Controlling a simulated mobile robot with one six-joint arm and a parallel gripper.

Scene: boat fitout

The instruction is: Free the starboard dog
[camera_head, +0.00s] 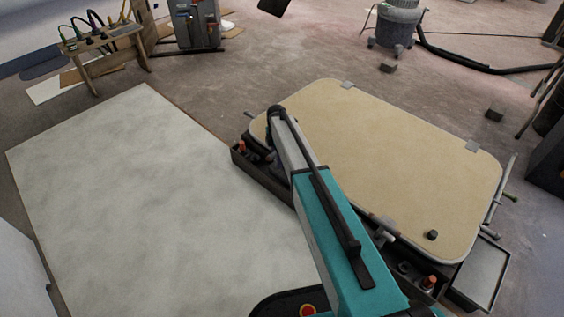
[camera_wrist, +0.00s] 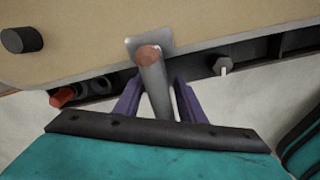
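A hatch panel (camera_head: 400,140), tan with rounded corners, lies on a dark frame (camera_head: 262,175). Its face also fills the top of the wrist view (camera_wrist: 90,40). There, a grey dog lever (camera_wrist: 155,88) with a reddish-brown end stands over a pale plate at the panel's edge. My gripper (camera_wrist: 157,82) has its purple fingers apart, one on each side of this lever, with narrow gaps showing. In the head view my arm hides the gripper and this lever. Another grey dog (camera_head: 383,226) sits on the panel's near edge. I cannot tell which is starboard.
An orange-tipped fitting (camera_wrist: 64,96) and a black knob (camera_wrist: 22,40) lie left of my fingers. A bolt (camera_wrist: 222,66) is to the right. A pale sheet (camera_head: 140,200) covers the left floor. A grey tray (camera_head: 480,275) is beside the frame's right end.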

